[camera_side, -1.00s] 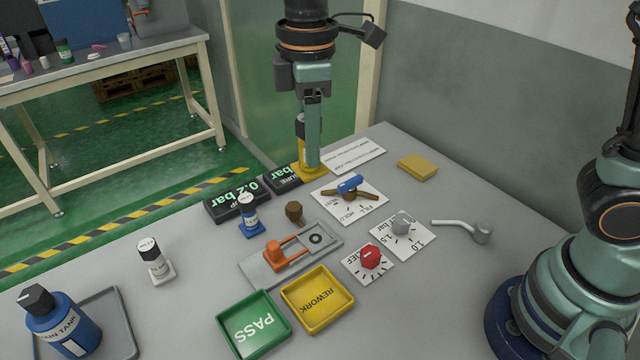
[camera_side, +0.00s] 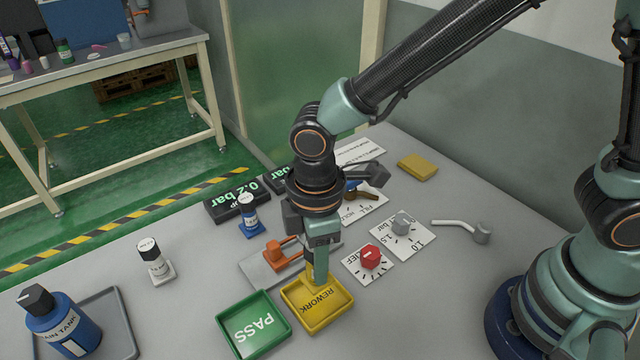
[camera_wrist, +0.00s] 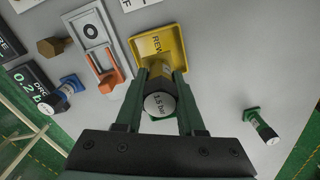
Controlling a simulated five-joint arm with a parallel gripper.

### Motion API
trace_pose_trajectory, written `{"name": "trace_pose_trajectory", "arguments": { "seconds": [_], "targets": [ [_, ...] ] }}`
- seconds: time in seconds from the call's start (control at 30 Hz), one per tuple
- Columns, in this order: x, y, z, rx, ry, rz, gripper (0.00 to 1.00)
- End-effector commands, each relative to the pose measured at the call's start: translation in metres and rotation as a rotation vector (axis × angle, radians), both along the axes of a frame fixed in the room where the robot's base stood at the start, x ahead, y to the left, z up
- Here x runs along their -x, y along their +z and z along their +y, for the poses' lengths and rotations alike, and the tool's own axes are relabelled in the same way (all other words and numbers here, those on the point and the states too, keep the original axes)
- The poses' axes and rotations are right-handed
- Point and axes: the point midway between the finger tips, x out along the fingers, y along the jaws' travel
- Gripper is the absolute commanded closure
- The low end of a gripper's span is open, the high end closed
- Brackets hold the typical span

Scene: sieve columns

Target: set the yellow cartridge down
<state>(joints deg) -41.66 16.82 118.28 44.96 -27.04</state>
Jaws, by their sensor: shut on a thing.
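My gripper (camera_side: 320,275) is shut on the yellow cartridge and points down over the yellow REWORK tray (camera_side: 335,315). In the wrist view the cartridge's round cap (camera_wrist: 159,105), marked 1.5 bar, sits between the two fingers, with its yellow body toward the tray (camera_wrist: 177,42). In the side view the fingers hide most of the cartridge. It looks roughly upright and its lower end is at the tray, but I cannot tell whether it touches the tray floor.
The green PASS tray (camera_side: 254,325) is directly left of the REWORK tray. An orange-handled clamp fixture (camera_side: 275,257) stands close behind. A red knob (camera_side: 370,257) is to the right. A blue cartridge (camera_side: 249,217) and a white cartridge (camera_side: 155,262) stand to the left.

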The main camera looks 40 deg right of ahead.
Motion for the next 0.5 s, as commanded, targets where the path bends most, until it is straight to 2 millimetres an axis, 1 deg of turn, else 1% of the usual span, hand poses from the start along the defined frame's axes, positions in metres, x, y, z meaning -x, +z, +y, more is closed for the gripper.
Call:
{"name": "trace_pose_trajectory", "arguments": {
  "seconds": [0.03, 0.1, 0.27, 0.4, 0.5],
  "targets": [
    [0.001, -0.009, -0.001, 0.003, 0.000, 0.003, 1.00],
    [0.000, -0.017, 0.000, 0.001, 0.000, 0.002, 1.00],
    [0.000, -0.027, 0.000, 0.000, 0.000, 0.000, 1.00],
    [0.000, -0.046, 0.000, 0.001, 0.000, 0.002, 1.00],
    [0.000, -0.057, 0.000, 0.001, 0.000, 0.001, 1.00]
  ]
}}
